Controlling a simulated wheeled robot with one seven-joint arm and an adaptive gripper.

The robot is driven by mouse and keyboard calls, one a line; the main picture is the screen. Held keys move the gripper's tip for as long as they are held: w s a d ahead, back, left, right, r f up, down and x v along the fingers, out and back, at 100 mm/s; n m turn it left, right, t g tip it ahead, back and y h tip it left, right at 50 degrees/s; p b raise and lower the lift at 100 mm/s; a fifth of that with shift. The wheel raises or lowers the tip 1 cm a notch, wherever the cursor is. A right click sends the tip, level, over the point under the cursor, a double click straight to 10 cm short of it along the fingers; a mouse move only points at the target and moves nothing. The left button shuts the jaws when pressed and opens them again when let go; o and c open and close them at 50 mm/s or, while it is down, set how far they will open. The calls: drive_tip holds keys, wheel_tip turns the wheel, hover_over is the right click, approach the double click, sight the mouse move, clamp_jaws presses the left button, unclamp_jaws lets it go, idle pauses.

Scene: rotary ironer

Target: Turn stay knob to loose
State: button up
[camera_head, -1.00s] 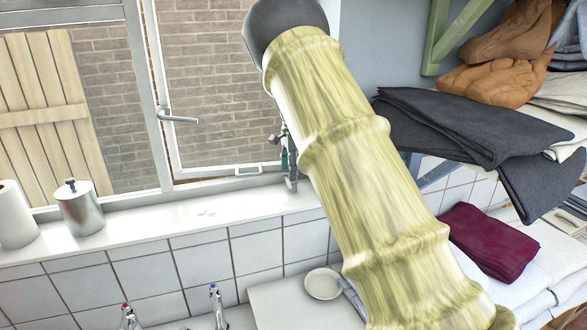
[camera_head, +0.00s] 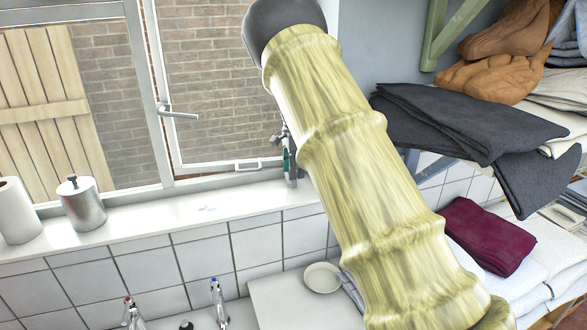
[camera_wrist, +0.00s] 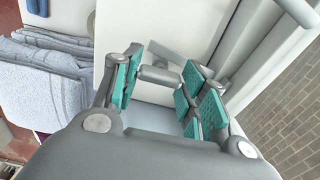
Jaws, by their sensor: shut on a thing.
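In the wrist view the stay knob (camera_wrist: 158,74) is a small grey piece between the teal pads of my gripper (camera_wrist: 155,80). The pads close on it from both sides. A flat grey bar (camera_wrist: 180,52), which looks like part of the stay, runs just beyond it beside the white window frame (camera_wrist: 240,45). In the head view my patterned arm hides most of my gripper (camera_head: 287,160). A little teal and grey shows at its edge, by the lower right corner of the open window. The knob cannot be made out there, and its turn angle cannot be read.
The white sill (camera_head: 150,225) carries a metal canister (camera_head: 82,205) and a paper roll (camera_head: 17,212) at the left. Taps (camera_head: 218,300) and a small white dish (camera_head: 322,277) are below. Folded dark cloth (camera_head: 465,122) and a maroon cloth (camera_head: 487,235) lie at the right.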

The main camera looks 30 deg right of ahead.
drive_tip(key=shift+w+d+r+n, duration=0.1)
drive_tip(key=shift+w+r+n, duration=0.05)
drive_tip(key=shift+r+n, duration=0.15)
drive_tip(key=n, duration=0.3)
drive_tip(key=shift+b, duration=0.35)
drive_tip(key=n, duration=0.5)
drive_tip(key=n+b, duration=0.1)
drive_tip(key=n, duration=0.3)
drive_tip(key=shift+n, duration=1.7)
drive_tip(key=shift+f, duration=0.1)
drive_tip(key=o, duration=1)
